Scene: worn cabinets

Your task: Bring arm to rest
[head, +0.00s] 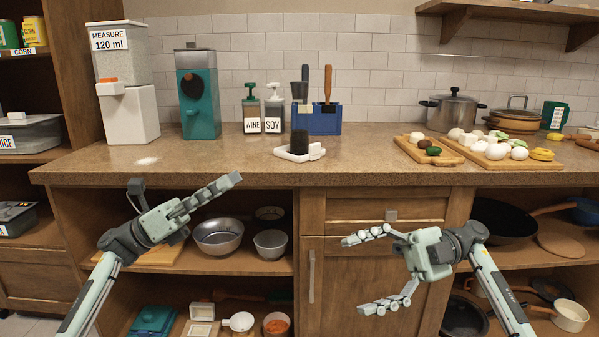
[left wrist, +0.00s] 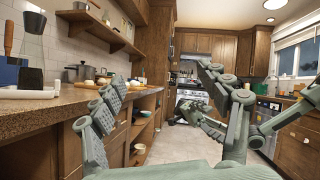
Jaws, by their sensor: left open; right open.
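My left gripper (head: 207,207) is in front of the counter's left part, just below the counter edge. It points right and up in the head view and holds nothing. In the left wrist view its two fingers (left wrist: 150,112) are spread wide with empty space between them. My right gripper (head: 378,270) is in front of the wooden cabinet door. It points left, its two fingers wide apart and empty. Both grippers appear clear of the counter and the cabinets. The right arm also shows beyond the left fingers in the left wrist view.
The counter (head: 360,160) carries a teal dispenser (head: 198,95), wine and soy bottles (head: 262,112), a blue utensil holder (head: 325,122) and cutting boards (head: 480,150) with food. Open shelves below hold metal bowls (head: 218,236) and pans (head: 505,220). The floor (left wrist: 165,145) beyond is clear.

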